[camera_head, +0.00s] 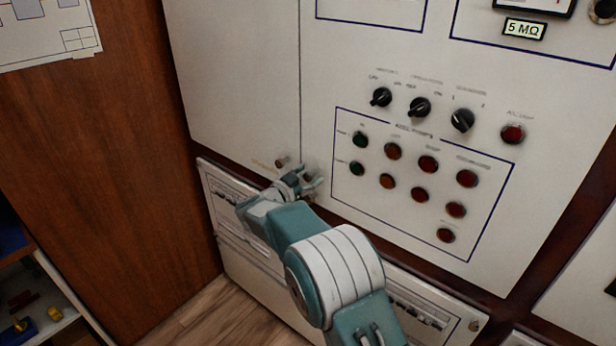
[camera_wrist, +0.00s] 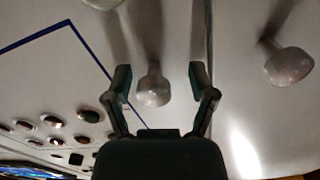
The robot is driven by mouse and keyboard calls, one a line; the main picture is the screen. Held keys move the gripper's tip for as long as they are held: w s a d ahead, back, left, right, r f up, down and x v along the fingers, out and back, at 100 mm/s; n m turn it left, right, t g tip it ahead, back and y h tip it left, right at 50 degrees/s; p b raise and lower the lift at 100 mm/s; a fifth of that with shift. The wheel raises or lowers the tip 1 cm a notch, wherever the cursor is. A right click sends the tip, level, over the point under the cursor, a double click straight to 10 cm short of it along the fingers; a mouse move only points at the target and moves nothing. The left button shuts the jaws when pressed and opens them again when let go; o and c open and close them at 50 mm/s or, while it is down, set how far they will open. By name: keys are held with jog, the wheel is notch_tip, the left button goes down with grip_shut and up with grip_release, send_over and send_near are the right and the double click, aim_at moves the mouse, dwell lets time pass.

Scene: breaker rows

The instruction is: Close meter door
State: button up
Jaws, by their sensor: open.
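The white cabinet front has a vertical seam between a plain left panel (camera_head: 240,75) and a right panel (camera_head: 345,75) with switches and lamps. No panel is labelled as the meter door; both look flush in the head view. A round knob (camera_wrist: 152,90) appears between my gripper's fingers in the wrist view, on the lamp side of the seam. Another knob (camera_wrist: 288,66) is across the seam; it also shows in the head view (camera_head: 282,162). My gripper (camera_head: 309,182) is open at the right panel's lower left corner. Contact with the knob cannot be told.
Rotary switches (camera_head: 420,107) and several red, orange and green lamps (camera_head: 428,164) are right of my gripper. White lower drawers (camera_head: 228,205) sit below. A brown wooden wall (camera_head: 110,150) stands at left, with a shelf (camera_head: 55,300) in front. Wooden floor (camera_head: 215,325) shows below.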

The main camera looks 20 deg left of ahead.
jog(key=shift+d, duration=0.1)
jog(key=shift+s, duration=0.25)
jog(key=v, duration=1.1)
jog(key=shift+s+a, duration=0.2)
jog(key=shift+a, duration=0.1)
jog(key=shift+f, duration=0.1)
